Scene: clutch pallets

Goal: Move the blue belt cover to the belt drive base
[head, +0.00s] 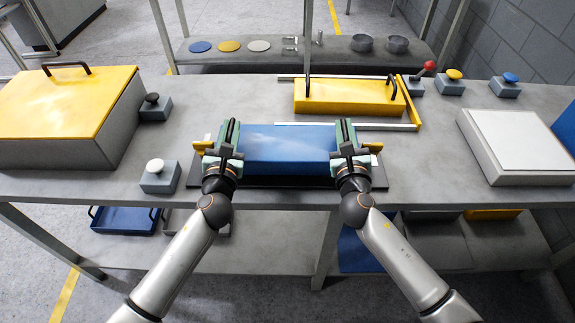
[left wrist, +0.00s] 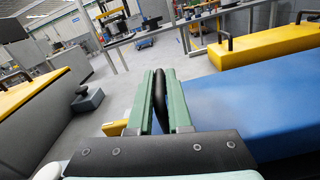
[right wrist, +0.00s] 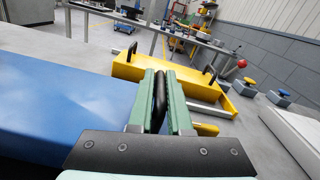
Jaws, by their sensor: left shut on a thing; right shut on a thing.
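The blue belt cover (head: 288,150) is a long blue box at the middle of the table, between my two grippers. It also shows in the left wrist view (left wrist: 255,105) and the right wrist view (right wrist: 75,105). My left gripper (head: 231,135) is shut on the black handle (left wrist: 160,100) at the cover's left end. My right gripper (head: 346,135) is shut on the black handle (right wrist: 160,100) at its right end. A dark flat plate (head: 287,183) shows under the cover, with yellow pieces beside each end; I cannot tell whether the cover touches the plate.
Behind the cover, a yellow cover (head: 345,97) with black handles sits between rails. A large yellow-lidded box (head: 70,100) stands left, near black (head: 155,107) and white (head: 159,177) button boxes. A grey-white box (head: 520,145) stands right. Red, yellow and blue controls line the back right.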

